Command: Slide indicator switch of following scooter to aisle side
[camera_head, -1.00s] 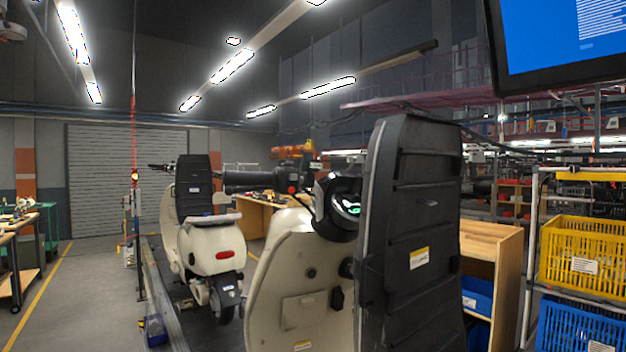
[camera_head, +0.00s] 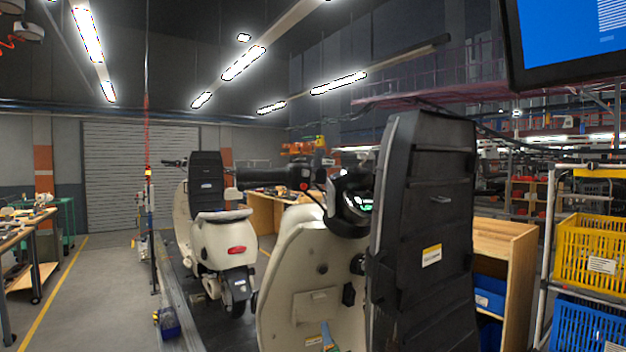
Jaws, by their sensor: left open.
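The near cream scooter (camera_head: 290,280) stands upright in the middle. Its dark handlebar grip (camera_head: 262,176) points left and carries a switch housing with a red button (camera_head: 304,185). The indicator switch is too small to make out. A round display (camera_head: 358,203) with green marks sits right of the grip. A tall black panel (camera_head: 425,215) hides the scooter's right side. The tip of my left gripper (camera_head: 328,338), teal and orange, just shows at the bottom edge in front of the cream body, well below the handlebar. It is open; most of it is out of frame. My right gripper is not in view.
A second cream scooter (camera_head: 222,240) stands farther ahead on the dark conveyor (camera_head: 205,325). A wooden bench (camera_head: 505,238) and yellow crate (camera_head: 592,255) above a blue crate (camera_head: 585,325) are at right. A monitor (camera_head: 570,40) hangs top right. The aisle floor at left is clear.

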